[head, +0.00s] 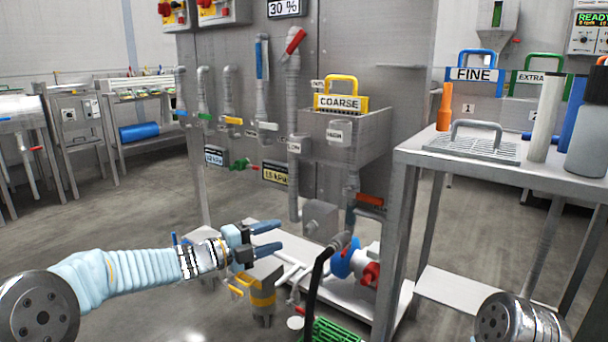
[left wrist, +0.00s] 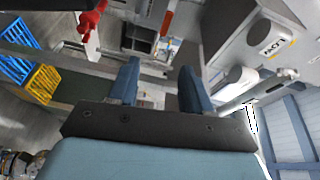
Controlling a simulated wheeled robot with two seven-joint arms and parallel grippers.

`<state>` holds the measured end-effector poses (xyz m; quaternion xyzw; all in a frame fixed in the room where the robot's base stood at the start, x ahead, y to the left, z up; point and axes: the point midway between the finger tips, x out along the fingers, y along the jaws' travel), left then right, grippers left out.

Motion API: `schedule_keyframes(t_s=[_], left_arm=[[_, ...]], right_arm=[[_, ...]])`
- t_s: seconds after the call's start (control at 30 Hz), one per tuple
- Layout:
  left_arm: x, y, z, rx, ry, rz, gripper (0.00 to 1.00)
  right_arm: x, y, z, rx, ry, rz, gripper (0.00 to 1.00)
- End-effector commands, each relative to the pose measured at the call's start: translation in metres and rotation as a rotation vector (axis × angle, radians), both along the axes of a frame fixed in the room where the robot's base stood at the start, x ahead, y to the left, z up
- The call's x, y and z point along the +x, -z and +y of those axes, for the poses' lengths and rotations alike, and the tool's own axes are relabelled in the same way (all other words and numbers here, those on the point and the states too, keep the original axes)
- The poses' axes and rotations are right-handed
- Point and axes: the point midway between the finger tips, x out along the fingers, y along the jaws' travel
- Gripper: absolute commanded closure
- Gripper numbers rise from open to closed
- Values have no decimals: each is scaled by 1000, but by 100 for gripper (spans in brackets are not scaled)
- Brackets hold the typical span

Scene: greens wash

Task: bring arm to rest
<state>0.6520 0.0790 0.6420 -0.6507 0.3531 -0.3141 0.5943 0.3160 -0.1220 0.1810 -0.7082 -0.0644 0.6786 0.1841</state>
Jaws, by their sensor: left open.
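My left gripper (head: 268,240) is open and empty in the lower middle of the head view. Its arm comes in from the left and its fingers point right. The two blue fingers stand apart in the left wrist view (left wrist: 157,88), with nothing between them. In the head view the gripper is in front of the grey panel and its pipes, above the floor. My right arm shows only as a metal joint at the lower right of the head view; its gripper is not visible.
A yellow-handled COARSE basket (head: 340,103) sits in a grey box. A black hose (head: 318,280) and a red-and-blue pump (head: 345,258) are right of my left gripper.

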Motion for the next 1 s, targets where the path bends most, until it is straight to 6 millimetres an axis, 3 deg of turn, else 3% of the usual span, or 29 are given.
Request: schedule_keyframes(t_s=[0.17, 0.37, 0.53, 0.63, 0.77, 0.83, 0.9, 1.0], left_arm=[[5, 29, 1, -95, -71, 176, 51], [5, 79, 6, -229, -190, 444, 51], [-10, 143, 13, -372, -351, 767, 51], [-33, 189, 18, -462, -477, 994, 51], [-93, 260, 27, -591, -721, 1372, 51], [-142, 296, 31, -655, -889, 1591, 51], [-192, 322, 34, -705, -1057, 1778, 51], [-258, 344, 36, -751, -1274, 1981, 51]], right_arm=[[0, -11, 0, 0, 0, 0, 57], [-1, -25, 1, 0, -1, 1, 57], [-1, -40, 2, 0, -3, 0, 57], [-2, -51, 2, 1, -4, -1, 57], [-2, -71, 3, 1, -6, 0, 57], [-2, -82, 4, 1, -7, -1, 57], [-3, -90, 4, 2, -9, 0, 57], [-3, -99, 5, 2, -10, -1, 57]])
